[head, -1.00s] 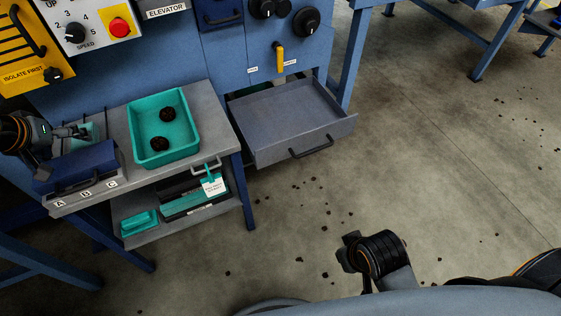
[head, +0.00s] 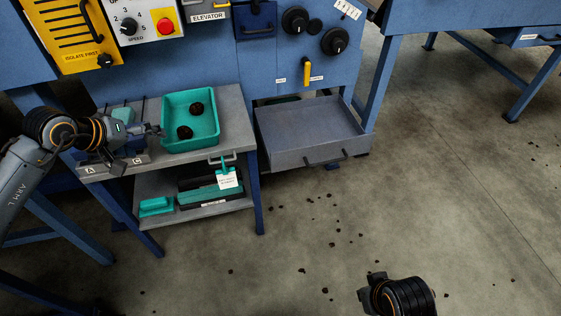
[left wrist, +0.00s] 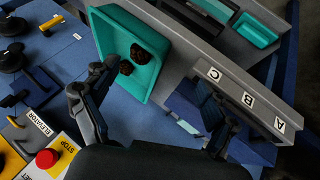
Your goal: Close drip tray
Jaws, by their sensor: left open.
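The drip tray (head: 310,140) is a shallow grey-blue drawer in the blue machine front, right of the small bench in the head view. It is pulled out, with a dark bar handle (head: 325,159) on its front. My left gripper (head: 142,148) is open over the bench, beside the teal bin and left of the drip tray, apart from it. Its spread fingers (left wrist: 150,105) also show in the left wrist view, where I cannot make out the drip tray. My right gripper (head: 372,295) is low at the bottom edge; its jaws are too unclear to read.
A teal bin (head: 212,140) with two dark lumps stands on the grey bench (head: 235,105). A tag hangs at the bench's right side (head: 227,178); the lower shelf holds teal and dark boxes. A yellow lever (head: 307,71) sits above the drip tray. The floor before it is open, with scattered dark clods.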

